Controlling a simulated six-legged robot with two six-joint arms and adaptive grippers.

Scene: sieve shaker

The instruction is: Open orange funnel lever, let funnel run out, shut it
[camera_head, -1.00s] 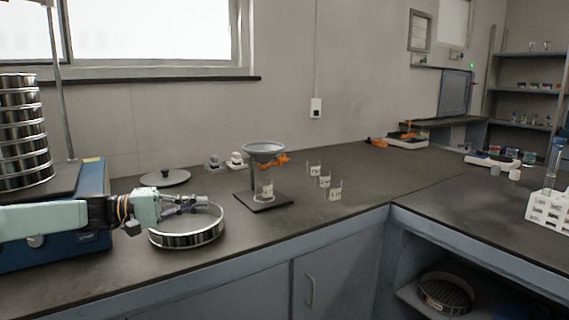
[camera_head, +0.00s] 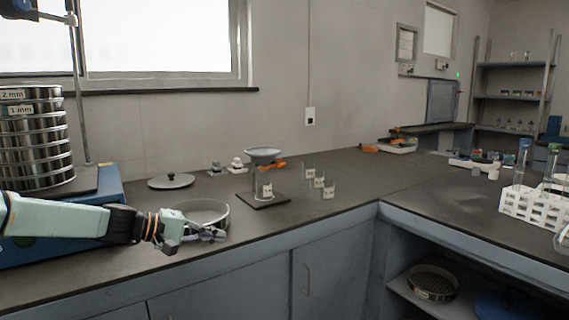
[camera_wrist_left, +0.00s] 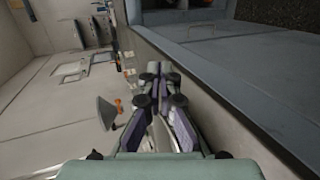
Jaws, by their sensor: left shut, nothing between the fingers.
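The grey funnel (camera_head: 263,155) stands on a stand with a dark base plate (camera_head: 264,201) on the bench. Its orange lever (camera_head: 275,164) sticks out to the right below the cone. A labelled glass beaker (camera_head: 265,188) stands under the funnel. My left gripper (camera_head: 220,236) is shut and empty, in front of the sieve ring and to the left of the funnel stand, apart from it. In the left wrist view the fingers (camera_wrist_left: 160,78) are together, with the funnel (camera_wrist_left: 106,113) and orange lever (camera_wrist_left: 118,104) to their left. My right gripper is not in view.
A sieve ring (camera_head: 206,212) lies right behind my left gripper. A stack of sieves (camera_head: 36,140) stands on a blue shaker (camera_head: 115,190) at left. A dark lid (camera_head: 171,181) lies behind. Several small beakers (camera_head: 319,181) stand right of the funnel. The bench front there is clear.

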